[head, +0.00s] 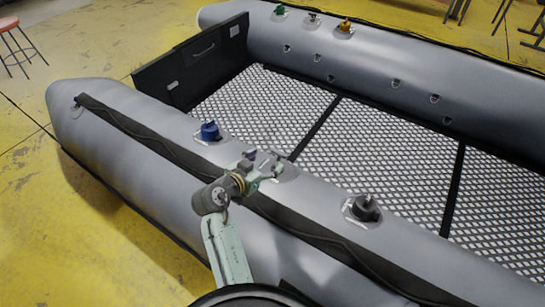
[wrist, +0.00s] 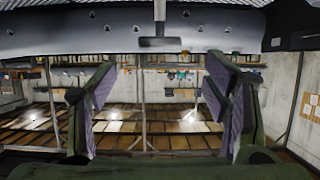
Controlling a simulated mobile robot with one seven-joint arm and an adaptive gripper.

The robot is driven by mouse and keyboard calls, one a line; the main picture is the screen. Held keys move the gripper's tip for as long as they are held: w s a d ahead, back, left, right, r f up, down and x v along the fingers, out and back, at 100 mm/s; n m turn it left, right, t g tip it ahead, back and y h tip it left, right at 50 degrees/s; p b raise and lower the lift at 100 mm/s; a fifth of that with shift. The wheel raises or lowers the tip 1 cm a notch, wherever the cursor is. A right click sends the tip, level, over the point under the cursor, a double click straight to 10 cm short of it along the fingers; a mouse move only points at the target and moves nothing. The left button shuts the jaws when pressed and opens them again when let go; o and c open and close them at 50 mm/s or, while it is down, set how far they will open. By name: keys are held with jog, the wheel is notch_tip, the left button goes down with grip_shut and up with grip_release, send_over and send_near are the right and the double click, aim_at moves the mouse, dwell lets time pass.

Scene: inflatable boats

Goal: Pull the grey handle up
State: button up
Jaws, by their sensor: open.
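The grey handle (wrist: 160,40) shows in the wrist view as a T shape, a thin stem with a short crossbar, at the top middle. That view looks upside down. My gripper (head: 265,160) is open at the near tube, over a light patch in the head view. In the wrist view its two fingers (wrist: 160,72) stand wide apart, on either side of the handle's line, with nothing between their pads. The handle appears just off the fingertips; I cannot tell the exact gap. In the head view my gripper largely hides it.
A blue handle (head: 209,131) stands left of my gripper on the near tube (head: 130,150), a dark handle (head: 366,207) to the right. A black transom (head: 190,62) closes the left end.

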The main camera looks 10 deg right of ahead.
jog(key=v, duration=0.5)
dwell(0.4)
